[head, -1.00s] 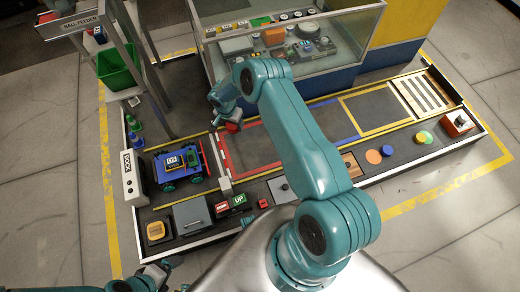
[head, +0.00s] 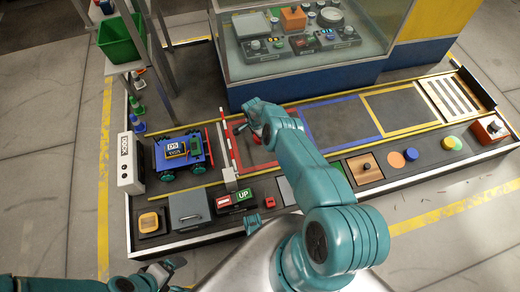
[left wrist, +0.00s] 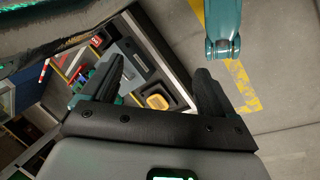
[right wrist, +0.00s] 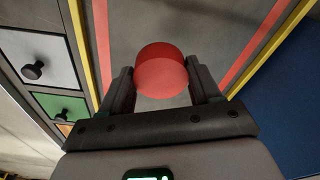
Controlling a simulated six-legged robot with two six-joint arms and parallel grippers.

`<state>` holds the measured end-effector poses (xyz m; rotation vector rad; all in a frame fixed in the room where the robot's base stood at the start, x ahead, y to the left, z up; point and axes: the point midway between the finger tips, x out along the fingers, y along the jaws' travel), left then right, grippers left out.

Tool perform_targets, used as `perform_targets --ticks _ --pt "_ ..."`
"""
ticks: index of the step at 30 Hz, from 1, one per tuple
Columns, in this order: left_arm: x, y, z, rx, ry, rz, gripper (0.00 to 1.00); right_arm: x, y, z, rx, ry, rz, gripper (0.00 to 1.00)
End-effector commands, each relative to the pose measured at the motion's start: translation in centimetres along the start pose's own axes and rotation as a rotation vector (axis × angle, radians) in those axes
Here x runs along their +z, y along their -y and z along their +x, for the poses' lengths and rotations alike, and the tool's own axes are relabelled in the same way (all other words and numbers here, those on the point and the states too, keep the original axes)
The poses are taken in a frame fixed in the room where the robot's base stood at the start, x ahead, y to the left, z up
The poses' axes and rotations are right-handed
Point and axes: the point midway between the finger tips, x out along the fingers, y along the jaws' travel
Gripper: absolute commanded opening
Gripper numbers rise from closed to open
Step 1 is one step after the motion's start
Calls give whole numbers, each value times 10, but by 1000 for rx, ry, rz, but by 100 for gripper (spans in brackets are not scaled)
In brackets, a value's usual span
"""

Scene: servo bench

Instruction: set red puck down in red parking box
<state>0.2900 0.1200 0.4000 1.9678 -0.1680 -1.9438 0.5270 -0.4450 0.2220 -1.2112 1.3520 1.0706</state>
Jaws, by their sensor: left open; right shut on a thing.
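The red puck (right wrist: 160,72) sits between the jaws of my right gripper (right wrist: 160,80), which is shut on it, in the right wrist view. The dark floor of the red parking box (right wrist: 215,35), edged with red lines, lies behind the puck. I cannot tell from this view how high the puck is above it. In the head view my right gripper (head: 258,128) is over the red-outlined box, and my arm covers part of the box. My left gripper (head: 170,266) is open and empty at the front left, off the bench; its spread fingers show in the left wrist view (left wrist: 155,85).
A blue wheeled cart (head: 183,150) stands left of the red box, with a red-and-white barrier (head: 226,140) between them. Blue and yellow (head: 400,109) outlined boxes lie to the right. A glass cabinet (head: 305,55) stands behind. Buttons and drawers line the front edge.

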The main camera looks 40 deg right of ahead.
Motion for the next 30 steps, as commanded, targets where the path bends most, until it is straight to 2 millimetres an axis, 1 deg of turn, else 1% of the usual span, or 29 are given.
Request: perform_targets --ticks 1,3,10,15,17,19,22,26,30 --pt "-1 7 19 0 -1 -1 88 3 0 22 -1 -1 1 31" --pt "-1 10 27 0 -2 -2 88 4 0 32 -2 0 1 31" --pt "-5 15 34 -1 -12 -11 88 5 0 43 -1 0 1 31" --pt "-11 26 55 -3 -26 -25 88 9 0 72 -1 0 0 31" --pt "-13 30 62 -3 -31 -30 88 10 0 80 -1 -1 0 31" --pt "-14 32 64 -4 -35 -34 88 10 0 82 -1 -1 0 31" --pt "-14 31 60 -4 -35 -35 88 9 0 79 -1 0 0 31" --pt "-14 30 60 -4 -35 -34 88 9 0 79 -1 0 0 31" --pt "-15 33 65 -4 -36 -36 88 10 0 84 -1 0 0 31"
